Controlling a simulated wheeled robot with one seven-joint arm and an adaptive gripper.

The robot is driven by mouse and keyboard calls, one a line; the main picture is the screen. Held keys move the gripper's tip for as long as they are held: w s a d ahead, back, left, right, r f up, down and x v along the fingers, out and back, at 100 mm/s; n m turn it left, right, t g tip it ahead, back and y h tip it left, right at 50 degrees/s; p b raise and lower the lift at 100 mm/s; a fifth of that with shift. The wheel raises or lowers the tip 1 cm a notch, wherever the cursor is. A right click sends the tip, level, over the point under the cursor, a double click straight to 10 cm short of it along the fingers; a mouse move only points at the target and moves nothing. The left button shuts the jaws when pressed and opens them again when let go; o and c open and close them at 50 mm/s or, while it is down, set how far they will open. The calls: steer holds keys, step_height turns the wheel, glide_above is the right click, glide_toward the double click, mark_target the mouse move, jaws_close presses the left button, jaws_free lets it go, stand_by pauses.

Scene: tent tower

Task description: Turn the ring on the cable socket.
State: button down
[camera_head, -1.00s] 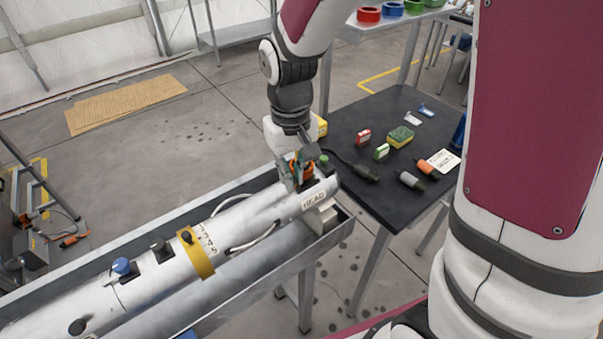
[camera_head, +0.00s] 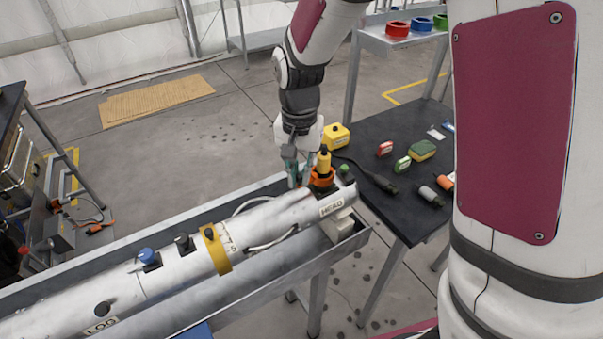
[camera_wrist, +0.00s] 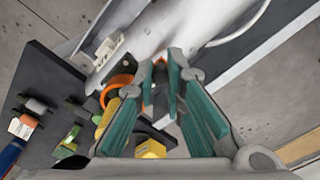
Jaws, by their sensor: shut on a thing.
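The orange ring (camera_head: 321,180) sits around the cable socket near the HEAD end of the white tube (camera_head: 265,225). A yellow plug (camera_head: 323,160) stands upright in it, with a dark cable running to the right. My gripper (camera_head: 297,184) points down at the left side of the ring. In the wrist view the ring (camera_wrist: 117,88) lies just left of my teal fingers (camera_wrist: 160,80). The fingertips come close together with a bit of orange by them. They are shut on the ring's edge, but the contact itself is mostly hidden.
The tube lies in a grey metal trough (camera_head: 345,250). A dark table (camera_head: 385,215) behind it holds a yellow box (camera_head: 337,135), a green and yellow sponge (camera_head: 422,150) and several connectors. A yellow band (camera_head: 216,248) and a blue knob (camera_head: 147,256) are on the tube.

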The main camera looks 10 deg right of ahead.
steer(key=shift+w+a, duration=0.1)
stand_by(0.3)
steer(key=c, duration=1.6)
jaws_free()
steer(key=shift+c, duration=0.2)
step_height(320, 180, up, 12)
steer(key=shift+r, duration=0.1)
steer(key=s+d+r+n+t, duration=0.1)
steer(key=s+d+r+t, duration=0.1)
steer(key=s, duration=0.4)
steer(key=s+d+r+n+t, duration=0.1)
steer(key=s+d+r+n, duration=0.1)
steer(key=s, duration=0.5)
steer(key=s+d+r+n+t, duration=0.2)
steer(key=s+d+r, duration=0.1)
steer(key=s, duration=0.3)
steer(key=shift+s+d+r+t, duration=0.3)
steer(key=shift+s+d, duration=0.05)
steer(key=shift+d, duration=0.15)
